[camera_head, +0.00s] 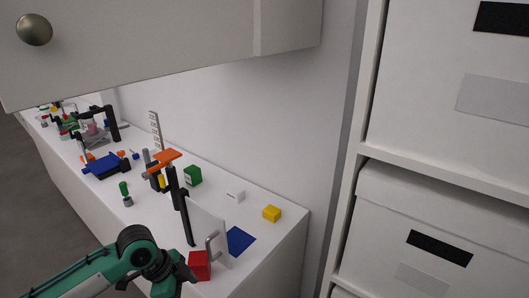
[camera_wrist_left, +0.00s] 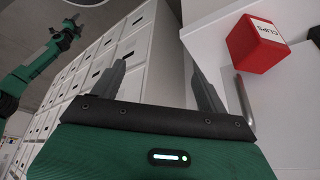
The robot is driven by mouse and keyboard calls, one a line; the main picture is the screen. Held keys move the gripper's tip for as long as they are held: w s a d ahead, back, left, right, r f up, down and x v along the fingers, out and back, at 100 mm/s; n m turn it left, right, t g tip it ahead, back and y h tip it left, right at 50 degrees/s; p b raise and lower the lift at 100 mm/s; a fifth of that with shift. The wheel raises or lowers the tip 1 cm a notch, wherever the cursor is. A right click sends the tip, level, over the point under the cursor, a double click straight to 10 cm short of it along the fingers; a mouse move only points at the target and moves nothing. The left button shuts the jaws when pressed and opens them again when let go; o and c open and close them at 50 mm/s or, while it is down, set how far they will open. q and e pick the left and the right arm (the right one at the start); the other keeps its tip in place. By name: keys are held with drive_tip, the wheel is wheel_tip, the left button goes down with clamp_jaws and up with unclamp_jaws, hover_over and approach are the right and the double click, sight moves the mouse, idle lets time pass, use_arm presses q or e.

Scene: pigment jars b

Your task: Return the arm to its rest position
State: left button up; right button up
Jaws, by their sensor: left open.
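My left arm, green and black, comes in from the lower left in the head view. Its gripper (camera_head: 186,272) is low, at the front edge of the white counter, beside a red box (camera_head: 200,265). In the left wrist view my left gripper (camera_wrist_left: 160,85) has its two grey fingers apart with nothing between them. The red box, lettered on one face, stands beyond the right finger in that view (camera_wrist_left: 258,45), apart from it.
Shelves with white boxes (camera_head: 420,215) stand at right.

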use_arm(q)
drive_tip(key=s+d+f+n+t, duration=0.2)
drive_tip(key=s+d+f+n, duration=0.35)
drive_tip(key=s, duration=0.25)
drive_tip(key=s+a+f+n+y, duration=0.45)
drive_tip(key=s+a+n, duration=0.5)
drive_tip(key=s, duration=0.35)
drive_tip(key=s+f+x, duration=0.1)
drive_tip(key=s+x, duration=0.3)
drive_tip(key=x, duration=1.1)
drive_tip(key=s+f+x, duration=0.1)
drive_tip(key=s+x, duration=0.2)
drive_tip(key=x, duration=1.3)
drive_tip(key=s+a+f+g, duration=0.1)
drive_tip(key=s+a+f, duration=0.1)
drive_tip(key=s+f, duration=0.7)
drive_tip(key=s+a+f, duration=0.2)
drive_tip(key=s+f, duration=0.7)
drive_tip(key=s, duration=0.2)
drive_tip(key=shift+a+f+m+g, duration=0.25)
drive_tip(key=shift+f+m+g, duration=0.05)
drive_tip(key=shift+m+g, duration=0.1)
use_arm(e)
drive_tip(key=shift+a, duration=0.35)
